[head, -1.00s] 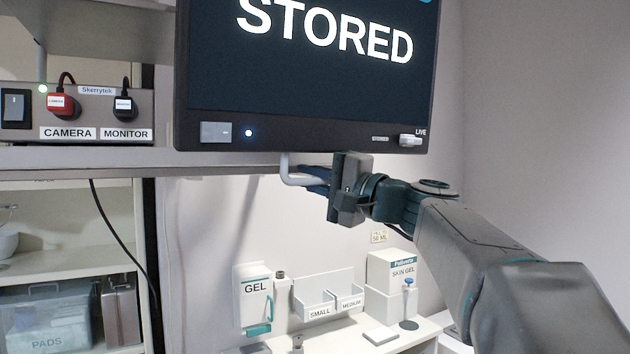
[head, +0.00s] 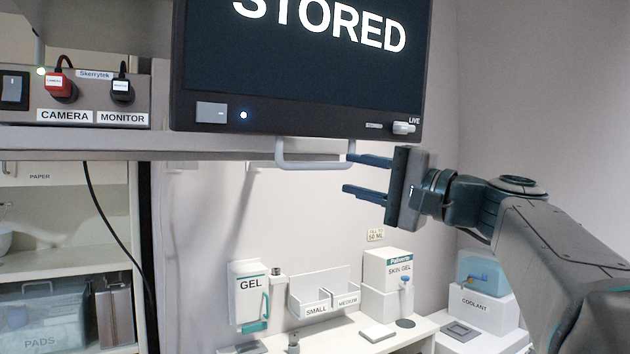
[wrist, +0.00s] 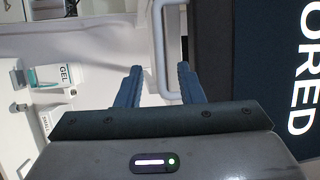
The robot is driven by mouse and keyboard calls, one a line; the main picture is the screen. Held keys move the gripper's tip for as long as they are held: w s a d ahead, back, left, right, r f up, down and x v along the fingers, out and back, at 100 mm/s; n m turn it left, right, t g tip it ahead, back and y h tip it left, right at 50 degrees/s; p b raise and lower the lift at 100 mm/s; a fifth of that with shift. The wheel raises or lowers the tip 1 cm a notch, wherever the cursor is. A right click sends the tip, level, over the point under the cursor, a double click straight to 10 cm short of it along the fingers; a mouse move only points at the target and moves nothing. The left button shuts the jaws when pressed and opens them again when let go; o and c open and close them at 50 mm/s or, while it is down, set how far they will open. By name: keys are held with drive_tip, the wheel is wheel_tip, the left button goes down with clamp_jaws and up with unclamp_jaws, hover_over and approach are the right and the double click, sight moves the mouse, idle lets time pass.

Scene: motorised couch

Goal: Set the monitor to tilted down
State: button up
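The monitor (head: 300,60) hangs at the top centre in the head view, its dark screen reading "STORED". A light grey bar handle (head: 313,164) hangs below its lower edge. My gripper (head: 347,174) is open just to the right of the handle in the head view, its two blue fingers one above the other and pointing left. In the wrist view the fingers of my gripper (wrist: 158,72) are apart, with the handle (wrist: 160,50) ahead between them. The space between the fingers looks empty. The monitor's side also shows in the wrist view (wrist: 215,70).
A control box (head: 75,98) with CAMERA and MONITOR plugs sits on the shelf at left. Below are a gel dispenser (head: 249,295), a small and medium holder (head: 323,290), a skin gel box (head: 388,270) and a coolant container (head: 484,305). Space right of the monitor is free.

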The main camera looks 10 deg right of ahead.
drive_tip(key=shift+v, duration=1.55)
